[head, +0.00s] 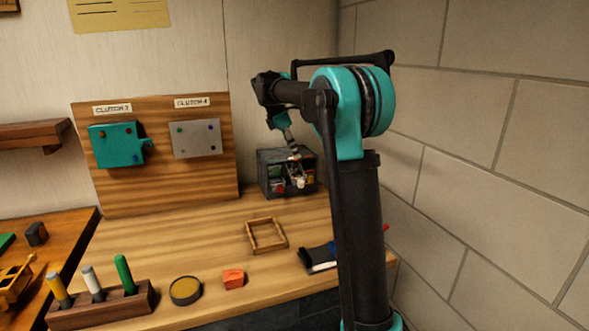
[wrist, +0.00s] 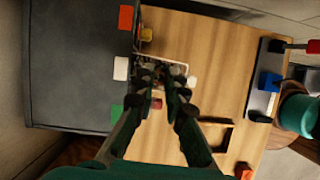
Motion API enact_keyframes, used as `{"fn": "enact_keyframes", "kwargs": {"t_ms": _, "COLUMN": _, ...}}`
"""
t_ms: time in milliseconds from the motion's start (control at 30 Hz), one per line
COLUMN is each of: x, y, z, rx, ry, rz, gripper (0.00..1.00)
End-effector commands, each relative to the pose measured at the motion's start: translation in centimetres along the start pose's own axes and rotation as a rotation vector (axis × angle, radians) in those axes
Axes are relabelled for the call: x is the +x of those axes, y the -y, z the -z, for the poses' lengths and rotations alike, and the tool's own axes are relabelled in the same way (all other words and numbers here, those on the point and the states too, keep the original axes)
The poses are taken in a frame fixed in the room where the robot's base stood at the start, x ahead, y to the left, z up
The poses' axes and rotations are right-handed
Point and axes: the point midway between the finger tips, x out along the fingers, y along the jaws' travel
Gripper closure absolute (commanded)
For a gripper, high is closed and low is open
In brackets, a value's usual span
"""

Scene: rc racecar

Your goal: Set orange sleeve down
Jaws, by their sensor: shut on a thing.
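My gripper (head: 296,158) reaches down at the open front of a dark grey organizer box (head: 263,178) at the back of the bench. In the wrist view its fingers (wrist: 165,82) are closed together over small pale and grey parts by the box (wrist: 75,70). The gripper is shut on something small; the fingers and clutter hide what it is. An orange block-like piece (head: 233,278), possibly the sleeve, sits on the bench near the front edge, apart from my gripper. It also shows at the bottom of the wrist view (wrist: 243,171).
An empty wooden frame (head: 250,244) lies mid-bench. A round dark-rimmed dish (head: 186,291) and a wooden rack (head: 110,306) with coloured handles stand in front. A tray (wrist: 261,98) with a blue block lies to the right. A block wall (head: 480,150) bounds the right side.

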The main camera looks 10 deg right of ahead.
Motion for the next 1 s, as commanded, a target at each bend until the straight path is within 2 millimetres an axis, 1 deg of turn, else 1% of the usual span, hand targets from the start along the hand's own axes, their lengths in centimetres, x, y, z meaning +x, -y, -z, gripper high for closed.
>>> {"fn": "enact_keyframes", "kwargs": {"t_ms": 33, "x": 0.9, "y": 0.0, "z": 0.3, "rx": 0.000, "ry": 0.000, "rz": 0.000, "gripper": 0.98}}
{"fn": "enact_keyframes", "kwargs": {"t_ms": 100, "x": 1.7, "y": 0.0, "z": 0.7, "rx": 0.000, "ry": 0.000, "rz": 0.000, "gripper": 0.98}}
{"fn": "enact_keyframes", "kwargs": {"t_ms": 367, "x": 3.4, "y": 0.0, "z": 1.4, "rx": 0.000, "ry": 0.000, "rz": 0.000, "gripper": 0.98}}
{"fn": "enact_keyframes", "kwargs": {"t_ms": 500, "x": 5.1, "y": -0.1, "z": 2.1, "rx": 0.000, "ry": 0.000, "rz": 0.000, "gripper": 0.98}}
{"fn": "enact_keyframes", "kwargs": {"t_ms": 600, "x": 6.0, "y": 0.0, "z": 2.5, "rx": 0.000, "ry": 0.000, "rz": 0.000, "gripper": 0.98}}
{"fn": "enact_keyframes", "kwargs": {"t_ms": 933, "x": 6.3, "y": 0.0, "z": 2.6, "rx": 0.000, "ry": 0.000, "rz": 0.000, "gripper": 0.98}}
{"fn": "enact_keyframes", "kwargs": {"t_ms": 967, "x": 6.2, "y": 0.0, "z": 2.6, "rx": 0.000, "ry": 0.000, "rz": 0.000, "gripper": 0.85}}
{"fn": "enact_keyframes", "kwargs": {"t_ms": 1000, "x": 6.2, "y": 0.0, "z": 2.6, "rx": 0.000, "ry": 0.000, "rz": 0.000, "gripper": 0.80}}
